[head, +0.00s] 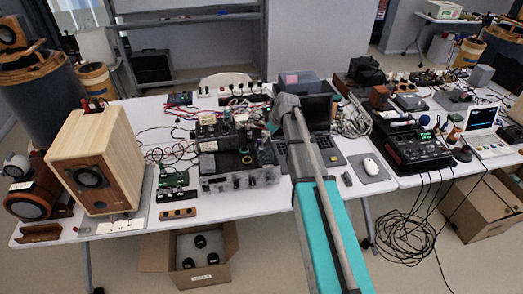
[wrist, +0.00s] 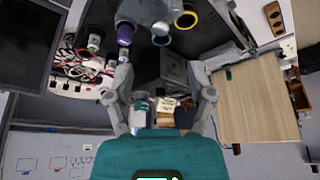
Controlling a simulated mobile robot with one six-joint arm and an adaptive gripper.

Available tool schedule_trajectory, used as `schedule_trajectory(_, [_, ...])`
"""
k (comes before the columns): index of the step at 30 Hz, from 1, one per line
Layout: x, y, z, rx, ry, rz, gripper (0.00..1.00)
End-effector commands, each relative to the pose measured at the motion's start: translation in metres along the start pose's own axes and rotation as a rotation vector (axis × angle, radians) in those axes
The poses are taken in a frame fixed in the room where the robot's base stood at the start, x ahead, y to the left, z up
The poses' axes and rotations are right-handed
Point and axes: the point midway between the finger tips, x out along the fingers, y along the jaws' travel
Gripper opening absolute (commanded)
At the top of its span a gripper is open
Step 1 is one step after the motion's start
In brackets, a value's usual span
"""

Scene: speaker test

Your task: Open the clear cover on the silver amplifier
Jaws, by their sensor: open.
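The silver amplifier (head: 240,183) is on the white table, left of my teal arm in the head view. Its front carries a row of knobs, and dark units and ringed round parts sit on or behind it. A clear cover cannot be told apart from the front at this size. My gripper (wrist: 164,112) shows in the wrist view with its two grey fingers spread wide and nothing held between them. Small boxes (wrist: 165,106) lie beyond the fingertips. In the head view my arm hides most of the gripper, so its distance from the amplifier cannot be told.
A wooden speaker (head: 100,160) stands at the table's left; its pale side (wrist: 258,100) shows in the wrist view. Cables and small boards crowd the table. An open cardboard box (head: 190,258) is on the floor.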

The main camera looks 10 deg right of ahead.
Motion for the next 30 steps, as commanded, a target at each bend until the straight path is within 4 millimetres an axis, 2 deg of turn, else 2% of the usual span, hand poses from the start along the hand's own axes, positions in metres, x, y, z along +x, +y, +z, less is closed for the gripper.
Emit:
schedule_trajectory(1, [0.009,0.001,0.001,0.000,0.000,0.000,0.70])
schedule_trajectory(21, [0.064,0.001,0.001,0.001,0.000,0.000,0.70])
schedule_trajectory(30, [0.079,0.001,0.001,0.001,0.000,0.001,0.70])
